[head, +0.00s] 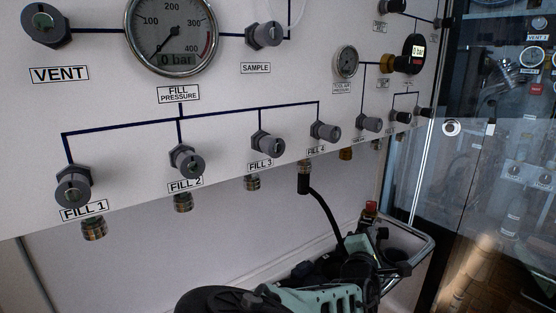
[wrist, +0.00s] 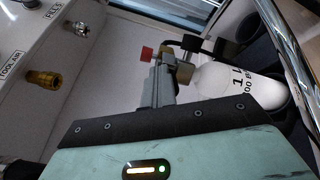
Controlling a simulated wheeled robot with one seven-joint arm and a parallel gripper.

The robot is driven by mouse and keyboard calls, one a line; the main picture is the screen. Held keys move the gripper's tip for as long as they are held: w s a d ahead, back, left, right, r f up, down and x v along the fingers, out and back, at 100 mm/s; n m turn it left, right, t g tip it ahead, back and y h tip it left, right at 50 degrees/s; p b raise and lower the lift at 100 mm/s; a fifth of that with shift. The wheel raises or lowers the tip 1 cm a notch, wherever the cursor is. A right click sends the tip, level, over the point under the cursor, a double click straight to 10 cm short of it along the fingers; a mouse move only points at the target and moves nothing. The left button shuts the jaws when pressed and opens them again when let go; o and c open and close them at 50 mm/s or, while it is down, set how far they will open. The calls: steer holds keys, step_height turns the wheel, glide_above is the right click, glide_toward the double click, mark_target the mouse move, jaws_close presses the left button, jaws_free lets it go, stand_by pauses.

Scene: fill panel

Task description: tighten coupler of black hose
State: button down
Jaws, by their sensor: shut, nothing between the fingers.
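The black hose (head: 326,212) hangs from the port under FILL 4 and curves down to the right, its lower end hidden behind my arm. Its coupler (head: 304,182), a dark sleeve, sits at the top, just below the brass fitting. I cannot tell how tight it is. My gripper (head: 380,240) is low and to the right of the coupler, well apart from it. In the wrist view my gripper (wrist: 160,65) is shut and empty, pointing towards a red knob (wrist: 147,53) and valve on a white cylinder (wrist: 235,82). The hose is not clear in that view.
FILL 1 (head: 73,187), FILL 2 (head: 186,161) and FILL 3 (head: 268,146) knobs have bare fittings beneath. A metal-rimmed bin (head: 425,240) stands lower right around the cylinder. A brass tool-air fitting (wrist: 42,79) juts from the panel. A glass door is at right.

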steer(key=shift+s+d+f, duration=0.1)
steer(key=shift+d+f, duration=0.05)
steer(key=shift+f, duration=0.05)
steer(key=shift+d+f, duration=0.15)
steer(key=shift+f, duration=0.4)
steer(key=shift+s, duration=0.1)
stand_by(0.5)
steer(key=v, duration=0.6)
steer(key=shift+s+d+p, duration=0.2)
steer(key=shift+d+p, duration=0.2)
steer(key=shift+r, duration=0.1)
